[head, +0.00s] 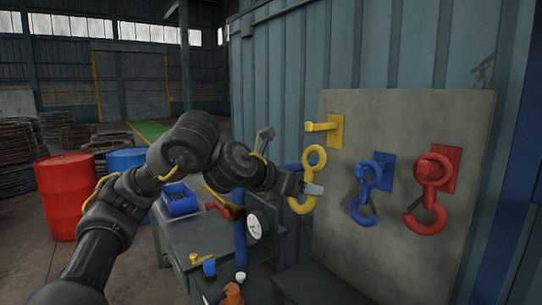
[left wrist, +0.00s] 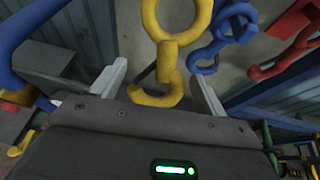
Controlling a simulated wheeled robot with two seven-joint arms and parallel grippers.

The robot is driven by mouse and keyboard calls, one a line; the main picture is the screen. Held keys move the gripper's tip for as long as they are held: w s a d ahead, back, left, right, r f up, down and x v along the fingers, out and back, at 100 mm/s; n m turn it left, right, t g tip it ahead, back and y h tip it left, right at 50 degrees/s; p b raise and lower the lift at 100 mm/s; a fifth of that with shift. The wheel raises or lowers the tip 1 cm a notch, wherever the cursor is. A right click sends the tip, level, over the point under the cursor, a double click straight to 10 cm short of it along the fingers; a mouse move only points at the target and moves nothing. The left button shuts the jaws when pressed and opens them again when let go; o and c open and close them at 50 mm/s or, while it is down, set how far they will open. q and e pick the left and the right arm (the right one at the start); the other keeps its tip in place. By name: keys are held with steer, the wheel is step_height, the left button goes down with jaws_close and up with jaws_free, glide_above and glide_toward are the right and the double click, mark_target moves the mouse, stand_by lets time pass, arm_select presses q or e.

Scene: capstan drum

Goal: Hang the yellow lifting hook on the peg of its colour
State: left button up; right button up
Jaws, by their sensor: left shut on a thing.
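The yellow lifting hook (head: 293,206) is upright in the head view, its ring on top and its curved hook below. My left gripper (head: 311,188) is shut on its lower part. The hook also shows between the fingers in the left wrist view (left wrist: 150,22), ring pointing away from the gripper. The yellow peg (head: 322,127) sticks out from the upper left of the grey board. The ring is just below the peg, and the peg is not through it. My right gripper is not in view.
On the grey board (head: 400,115), a blue hook (head: 362,205) hangs at the blue peg and a red hook (head: 432,205) at the red peg, both right of the yellow peg. A workbench with a blue bin (head: 179,202) and a gauge (head: 254,227) stands below left.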

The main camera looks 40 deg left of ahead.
arm_select(q)
steer(key=s+a+r+m+t+h, duration=0.1)
steer(key=a+r+t+h, duration=0.1)
steer(key=a+r, duration=0.5)
steer(key=x, duration=1.2)
stand_by(1.1)
steer(key=shift+d+f, duration=0.1)
stand_by(0.6)
steer(key=o, duration=1.5)
steer(key=shift+o, duration=0.2)
steer(key=shift+f, duration=0.1)
steer(key=b+v, duration=0.3)
steer(key=v, duration=0.8)
steer(key=shift+r, duration=0.25)
